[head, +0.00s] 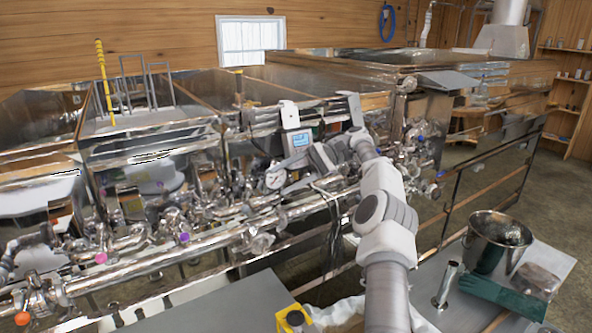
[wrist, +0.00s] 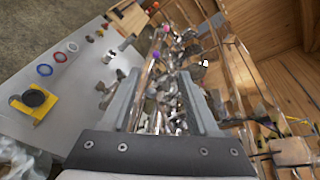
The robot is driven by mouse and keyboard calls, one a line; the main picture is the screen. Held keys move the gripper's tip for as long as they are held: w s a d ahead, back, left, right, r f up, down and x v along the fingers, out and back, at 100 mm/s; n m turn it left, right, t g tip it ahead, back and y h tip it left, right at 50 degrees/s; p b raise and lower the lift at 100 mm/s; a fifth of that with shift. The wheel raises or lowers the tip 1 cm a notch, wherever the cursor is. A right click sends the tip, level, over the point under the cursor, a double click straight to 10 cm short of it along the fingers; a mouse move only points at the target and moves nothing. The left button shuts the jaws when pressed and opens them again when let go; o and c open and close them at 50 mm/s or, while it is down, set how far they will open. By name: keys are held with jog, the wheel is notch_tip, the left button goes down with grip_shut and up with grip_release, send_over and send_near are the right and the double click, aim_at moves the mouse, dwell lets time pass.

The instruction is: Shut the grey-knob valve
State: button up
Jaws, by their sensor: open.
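My gripper (wrist: 160,78) is open, with its two grey fingers spread and nothing clearly held between them. In the wrist view the fingers point toward a cluster of shiny pipes and valves (wrist: 164,105). In the head view my gripper (head: 286,188) is by the steel pipework at the middle of the evaporator's front, close to a round dial gauge (head: 275,179). I cannot make out the grey knob for certain among the metal; my arm and gripper hide part of that area. A purple knob (head: 184,237) lies left of my gripper.
A pink knob (head: 101,258) and an orange knob (head: 22,318) sit farther left, a blue knob (head: 440,173) to the right. Long steel pipes (head: 150,262) run along the front. A steel bucket (head: 497,240) stands on the near table at right.

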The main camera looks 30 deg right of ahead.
jog(key=shift+s+d+r, duration=0.75)
jog(key=shift+s+d, duration=0.1)
jog(key=shift+d, duration=0.05)
jog(key=shift+d, duration=0.1)
